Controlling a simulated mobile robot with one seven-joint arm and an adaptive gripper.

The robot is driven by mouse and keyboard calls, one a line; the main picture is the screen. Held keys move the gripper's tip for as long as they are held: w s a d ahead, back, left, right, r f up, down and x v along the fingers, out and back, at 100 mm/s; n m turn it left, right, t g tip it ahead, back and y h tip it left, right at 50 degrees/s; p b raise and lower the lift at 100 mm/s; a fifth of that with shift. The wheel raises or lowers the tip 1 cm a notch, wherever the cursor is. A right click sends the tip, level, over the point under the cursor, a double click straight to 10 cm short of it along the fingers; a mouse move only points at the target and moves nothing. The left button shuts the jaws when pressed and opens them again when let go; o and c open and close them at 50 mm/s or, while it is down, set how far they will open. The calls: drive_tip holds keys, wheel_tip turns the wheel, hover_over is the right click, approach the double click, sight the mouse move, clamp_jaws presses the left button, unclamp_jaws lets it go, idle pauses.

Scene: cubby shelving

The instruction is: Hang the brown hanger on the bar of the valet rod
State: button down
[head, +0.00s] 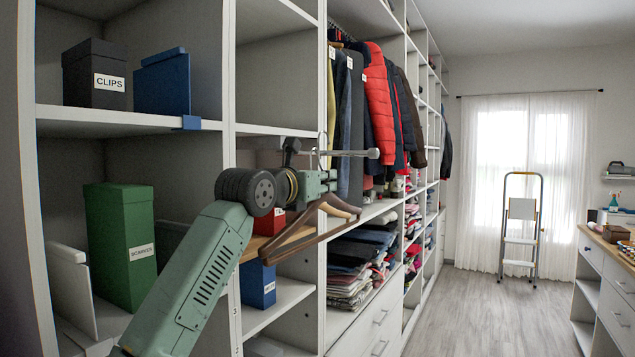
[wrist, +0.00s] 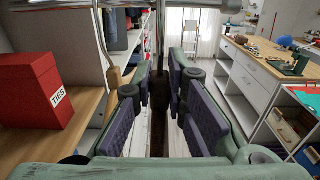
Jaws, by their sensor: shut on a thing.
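The brown hanger (head: 290,238) hangs from my gripper (head: 318,183) in the head view, its bottom bar slanting down to the left. In the wrist view my gripper (wrist: 161,78) has its two purple-padded fingers on either side of the hanger's dark neck (wrist: 159,97). The metal valet rod (head: 352,153) sticks out from the shelving just above my gripper, and it crosses the top of the wrist view (wrist: 190,5). The hanger's thin hook (head: 322,143) stands up beside the rod. I cannot tell whether the hook rests on the rod.
A red box labelled TIES (wrist: 42,97) stands on a wooden shelf left of my gripper. A blue box (head: 258,284) is on the shelf below. Hanging clothes (head: 378,100) and folded stacks (head: 355,270) lie beyond.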

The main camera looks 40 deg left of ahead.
sight(340, 199)
drive_tip(key=shift+w+a, duration=0.2)
drive_tip(key=shift+w, duration=1.85)
drive_tip(key=shift+w+a, duration=0.15)
drive_tip(key=shift+w, duration=1.9)
drive_tip(key=shift+f+b, duration=1.2)
drive_tip(key=shift+f, duration=0.15)
drive_tip(key=c, duration=1.5)
unclamp_jaws()
drive_tip(key=shift+c, duration=0.2)
drive_tip(key=shift+s, duration=0.15)
drive_tip(key=s, duration=0.8)
drive_tip(key=s+d, duration=0.1)
drive_tip(key=s, duration=0.2)
drive_tip(key=shift+s+d, duration=0.1)
drive_tip(key=shift+s, duration=0.3)
